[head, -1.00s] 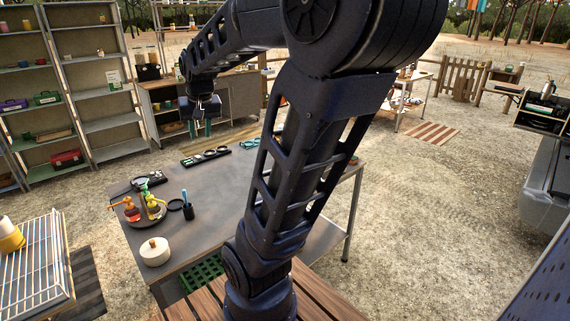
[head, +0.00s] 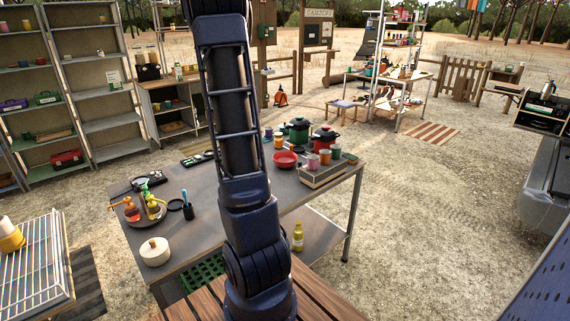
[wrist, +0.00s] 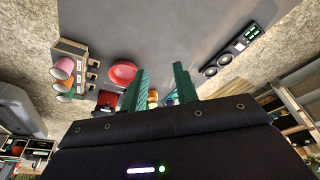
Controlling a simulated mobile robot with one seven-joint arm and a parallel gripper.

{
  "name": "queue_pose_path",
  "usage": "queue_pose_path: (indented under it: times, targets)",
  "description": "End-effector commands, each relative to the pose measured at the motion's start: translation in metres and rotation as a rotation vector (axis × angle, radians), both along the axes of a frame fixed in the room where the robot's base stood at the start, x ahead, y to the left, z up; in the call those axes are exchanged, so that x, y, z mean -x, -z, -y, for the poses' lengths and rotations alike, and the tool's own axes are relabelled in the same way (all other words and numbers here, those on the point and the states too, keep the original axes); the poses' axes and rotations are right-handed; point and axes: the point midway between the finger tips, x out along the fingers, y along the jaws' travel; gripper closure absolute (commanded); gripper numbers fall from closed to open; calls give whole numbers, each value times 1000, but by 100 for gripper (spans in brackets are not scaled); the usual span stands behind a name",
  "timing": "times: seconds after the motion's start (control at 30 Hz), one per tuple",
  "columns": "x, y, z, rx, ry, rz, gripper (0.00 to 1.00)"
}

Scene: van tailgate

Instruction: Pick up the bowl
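A red bowl (head: 285,159) sits upright on the grey table (head: 210,185), right of my arm in the head view. In the wrist view the red bowl (wrist: 123,72) shows to the left of my gripper's fingers. My gripper (wrist: 162,86) has two green fingers set well apart with nothing held between them. The gripper is apart from the bowl. In the head view my upright arm runs out of the top of the picture, so the gripper does not show there.
Beside the bowl stand a green pot (head: 299,131), a red pot (head: 324,138) and several cups on a small stand (head: 321,176). Bare tabletop lies between.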

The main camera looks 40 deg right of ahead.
Motion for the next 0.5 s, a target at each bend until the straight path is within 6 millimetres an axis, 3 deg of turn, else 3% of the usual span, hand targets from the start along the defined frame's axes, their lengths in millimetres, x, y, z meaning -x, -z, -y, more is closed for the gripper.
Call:
queue_pose_path:
  times: [0.2,0.5]
  targets:
    - [-33,41,59,38,117,-34,70]
    - [-65,103,139,110,260,-76,70]
